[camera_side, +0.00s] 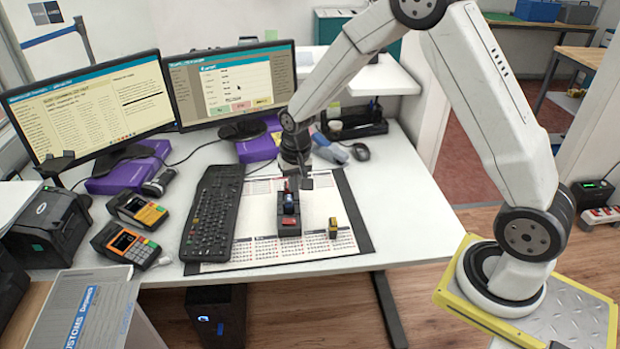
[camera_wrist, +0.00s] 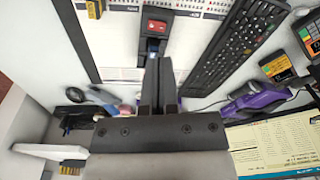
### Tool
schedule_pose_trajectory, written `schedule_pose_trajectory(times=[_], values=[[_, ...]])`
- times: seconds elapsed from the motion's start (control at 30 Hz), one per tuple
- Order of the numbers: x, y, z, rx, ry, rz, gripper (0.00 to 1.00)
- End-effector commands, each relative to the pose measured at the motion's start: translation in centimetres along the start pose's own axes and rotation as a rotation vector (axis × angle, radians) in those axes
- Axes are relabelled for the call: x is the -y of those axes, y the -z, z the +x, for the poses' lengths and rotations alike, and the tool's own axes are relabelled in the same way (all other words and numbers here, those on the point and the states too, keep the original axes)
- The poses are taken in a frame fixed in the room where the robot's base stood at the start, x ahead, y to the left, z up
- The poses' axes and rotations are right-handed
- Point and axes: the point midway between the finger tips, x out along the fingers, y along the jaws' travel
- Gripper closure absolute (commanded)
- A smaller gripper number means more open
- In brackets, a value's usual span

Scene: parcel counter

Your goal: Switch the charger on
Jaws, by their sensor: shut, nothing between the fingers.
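The charger (camera_side: 289,228) is a small black unit on the desk mat. Its red rocker switch (camera_side: 289,221) faces up near the front; the switch also shows in the wrist view (camera_wrist: 157,26). I cannot tell which way the rocker is tipped. A blue part (camera_wrist: 153,45) sits on the charger behind the switch, partly hidden by my fingers. My gripper (camera_wrist: 158,62) is shut and empty, pointing at the charger, with its tips just short of the blue part in the wrist view. In the side view my gripper (camera_side: 292,184) is above the charger's back end.
A small yellow-and-black block (camera_side: 333,228) stands on the mat (camera_side: 262,250) right of the charger. A black keyboard (camera_side: 213,212) lies to the left, with two card terminals (camera_side: 126,243) beyond it. Monitors (camera_side: 232,85), a mouse (camera_side: 360,151) and a pen tray (camera_side: 352,122) are behind.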

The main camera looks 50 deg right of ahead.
Motion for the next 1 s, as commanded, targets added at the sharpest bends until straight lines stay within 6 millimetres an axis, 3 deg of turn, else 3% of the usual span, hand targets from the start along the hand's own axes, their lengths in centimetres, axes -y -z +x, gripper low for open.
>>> schedule_pose_trajectory(times=[0.3, 0.5, 0.7, 1.0], values=[[0.7, 4.6, 5.8, 0.049, -0.030, 0.190, 1.00], [0.7, 6.2, 8.7, 0.069, -0.045, 0.284, 1.00], [0.7, 6.8, 9.8, 0.077, -0.052, 0.322, 1.00], [0.7, 6.8, 10.1, 0.077, -0.052, 0.324, 1.00]])
